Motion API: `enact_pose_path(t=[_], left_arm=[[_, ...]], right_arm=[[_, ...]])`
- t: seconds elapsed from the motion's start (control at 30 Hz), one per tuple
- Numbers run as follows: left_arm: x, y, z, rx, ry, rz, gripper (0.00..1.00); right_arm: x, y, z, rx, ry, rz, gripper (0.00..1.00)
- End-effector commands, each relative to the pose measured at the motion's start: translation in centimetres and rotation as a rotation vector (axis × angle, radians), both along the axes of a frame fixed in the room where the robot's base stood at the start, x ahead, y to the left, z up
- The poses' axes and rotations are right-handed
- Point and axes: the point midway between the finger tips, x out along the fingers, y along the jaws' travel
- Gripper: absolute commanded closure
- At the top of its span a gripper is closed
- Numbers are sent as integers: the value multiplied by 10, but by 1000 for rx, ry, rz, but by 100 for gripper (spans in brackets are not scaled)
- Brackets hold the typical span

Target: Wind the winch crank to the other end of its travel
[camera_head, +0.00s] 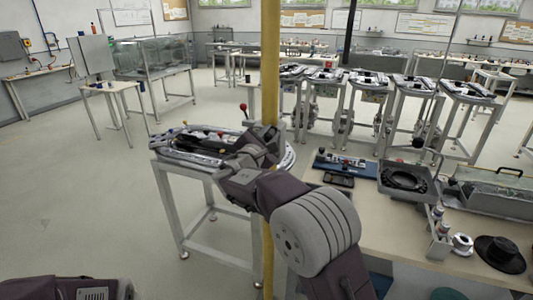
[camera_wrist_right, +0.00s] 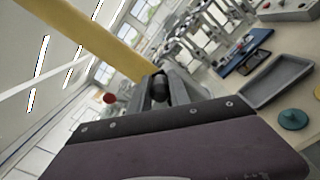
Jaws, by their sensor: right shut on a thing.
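My right gripper (camera_head: 240,157) reaches over the near left work table, and its fingertips are hard to make out in the head view. In the right wrist view my right gripper (camera_wrist_right: 166,88) is shut on a dark rounded knob (camera_wrist_right: 160,88), which looks like the winch crank's handle. The rest of the crank is hidden behind the gripper, so its angle cannot be read. A lever with a red ball (camera_head: 243,107) stands just behind; a red ball also shows in the wrist view (camera_wrist_right: 110,98). My left gripper is out of view; only part of that arm shows at bottom left.
A yellow vertical pole (camera_head: 270,60) stands close beside my right arm. The device (camera_head: 185,148) on the stand has several small knobs. A bench at right holds a blue board (camera_head: 345,163), a grey tray (camera_head: 405,180) and a black hat (camera_head: 500,252). The floor at left is clear.

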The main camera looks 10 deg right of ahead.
Motion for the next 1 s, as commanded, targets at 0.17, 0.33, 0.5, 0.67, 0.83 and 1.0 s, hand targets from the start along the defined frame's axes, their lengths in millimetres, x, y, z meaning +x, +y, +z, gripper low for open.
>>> enact_pose_path(t=[0.17, 0.33, 0.5, 0.67, 0.83, 1.0], left_arm=[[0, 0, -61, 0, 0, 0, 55], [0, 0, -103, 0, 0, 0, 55], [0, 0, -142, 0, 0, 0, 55], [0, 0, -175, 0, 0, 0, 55], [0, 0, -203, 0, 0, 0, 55], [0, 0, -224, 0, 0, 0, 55]], right_arm=[[-6, -10, -23, 143, -96, -2, 100], [-12, -18, -32, 276, -185, -1, 100], [-18, -26, -42, 409, -274, -1, 100], [-21, -32, -53, 532, -356, 0, 100], [-24, -36, -63, 650, -435, 0, 100], [-26, -39, -70, 747, -500, 1, 100]])
